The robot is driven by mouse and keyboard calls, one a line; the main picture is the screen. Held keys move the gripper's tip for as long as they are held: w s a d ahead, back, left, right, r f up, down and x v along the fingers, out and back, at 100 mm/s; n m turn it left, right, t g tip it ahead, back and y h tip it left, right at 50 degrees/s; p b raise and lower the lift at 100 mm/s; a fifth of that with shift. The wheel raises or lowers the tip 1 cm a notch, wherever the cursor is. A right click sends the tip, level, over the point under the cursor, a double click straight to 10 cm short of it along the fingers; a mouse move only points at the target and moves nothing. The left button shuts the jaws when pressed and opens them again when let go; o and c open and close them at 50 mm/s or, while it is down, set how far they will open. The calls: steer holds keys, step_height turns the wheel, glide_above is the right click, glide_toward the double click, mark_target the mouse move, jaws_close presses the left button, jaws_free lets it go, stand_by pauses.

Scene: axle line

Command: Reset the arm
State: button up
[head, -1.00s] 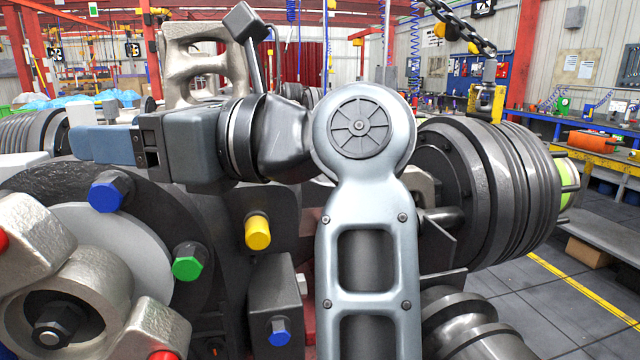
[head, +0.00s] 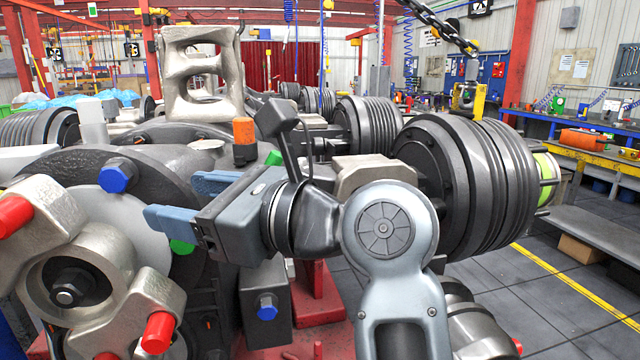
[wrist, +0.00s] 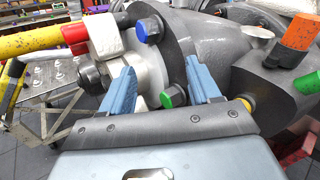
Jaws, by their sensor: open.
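My gripper (head: 172,200) is in front of the axle assembly in the head view, pointing left, its two blue fingers apart with nothing between them. In the wrist view, my gripper (wrist: 159,70) also shows open and empty. A blue bolt (head: 116,178) stands left of the fingers on the hub's dark flange. A green bolt (head: 181,246) is partly hidden behind the lower finger. In the wrist view the green bolt (wrist: 174,96) appears between and beyond the fingers. My arm hides part of the axle's middle.
An orange-capped bolt (head: 244,140) stands on the housing just above my gripper. Red-tipped bolts (head: 158,332) jut from the metal hub at left. A large ribbed drum (head: 480,185) is right of my arm. Open floor (head: 545,310) lies at far right.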

steer(key=s+d+f+n+t+h, duration=0.1)
steer(key=d+f+n+t+h, duration=0.15)
steer(key=d+f, duration=0.7)
steer(key=s+d+f+n+t+h, duration=0.1)
steer(key=d+f+t+h, duration=0.25)
steer(key=d+f, duration=0.6)
steer(key=s+d+f+n+t+h, duration=0.1)
steer(key=s+d+f+n+h, duration=0.1)
steer(key=s+d+f+h, duration=0.45)
steer(key=s+d+f+n+h, duration=0.1)
steer(key=s+d+f+n, duration=0.25)
steer(key=s, duration=0.35)
steer(key=s+d+f+n+h, duration=0.1)
steer(key=s+d+f+n, duration=0.2)
steer(key=s, duration=0.4)
steer(key=s+d+r+n, duration=0.1)
steer(key=s+n, duration=0.1)
steer(key=s, duration=0.2)
steer(key=s+d+r+n+h, duration=0.1)
steer(key=s+r+n, duration=0.1)
steer(key=s, duration=0.3)
steer(key=s+d+r+n+t, duration=0.1)
steer(key=s+r+n, duration=0.1)
steer(key=s, duration=0.3)
steer(key=shift+r+n+h, duration=0.25)
steer(key=shift+n+h, duration=0.1)
steer(key=shift+n, duration=0.55)
